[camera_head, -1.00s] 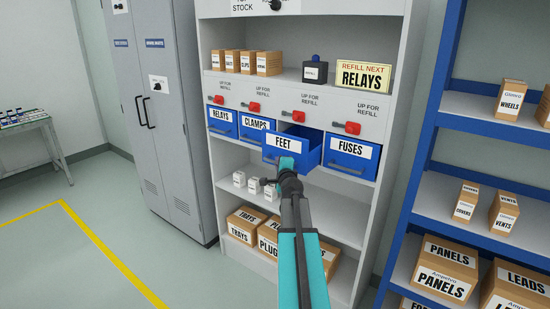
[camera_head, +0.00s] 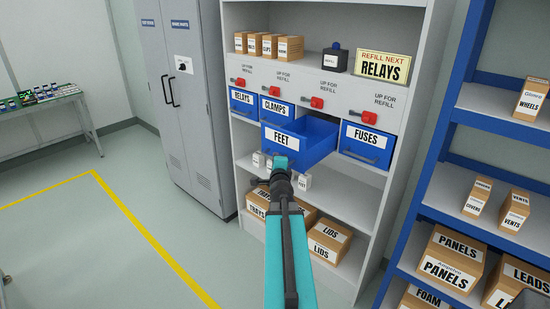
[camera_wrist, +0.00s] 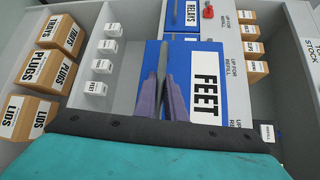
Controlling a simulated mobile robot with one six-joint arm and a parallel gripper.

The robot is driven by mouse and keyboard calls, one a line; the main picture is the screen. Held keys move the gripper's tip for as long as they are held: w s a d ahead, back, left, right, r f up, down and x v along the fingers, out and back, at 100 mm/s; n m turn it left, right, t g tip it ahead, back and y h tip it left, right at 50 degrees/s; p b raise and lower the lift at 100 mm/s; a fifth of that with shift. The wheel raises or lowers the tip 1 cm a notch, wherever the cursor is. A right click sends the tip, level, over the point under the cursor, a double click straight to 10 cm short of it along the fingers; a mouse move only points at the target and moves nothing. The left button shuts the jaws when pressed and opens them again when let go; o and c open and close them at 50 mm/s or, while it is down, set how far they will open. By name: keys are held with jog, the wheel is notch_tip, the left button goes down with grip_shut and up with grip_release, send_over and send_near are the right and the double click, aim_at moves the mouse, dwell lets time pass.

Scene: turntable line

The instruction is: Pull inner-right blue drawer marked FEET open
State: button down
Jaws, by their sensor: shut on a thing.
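The blue drawer marked FEET (camera_head: 297,146) stands pulled well out of the shelf unit, between the CLAMPS drawer (camera_head: 276,108) and the FUSES drawer (camera_head: 364,143). Its inside shows from above and looks empty where visible. In the wrist view the FEET label (camera_wrist: 206,82) lies right of my gripper's fingers (camera_wrist: 163,85). The RELAYS drawer (camera_head: 243,101) is closed at the left.
Red levers (camera_head: 317,103) sit on the panel above the drawers. Small white boxes (camera_head: 303,181) and cardboard boxes (camera_head: 329,238) stand on the shelves below. A blue rack (camera_head: 448,188) stands at the right and a grey cabinet (camera_head: 184,110) at the left. The floor at left is open.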

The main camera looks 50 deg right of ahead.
jog(key=c, duration=1.8)
grip_release()
jog(key=shift+w+d, duration=0.1)
jog(key=shift+c, duration=0.2)
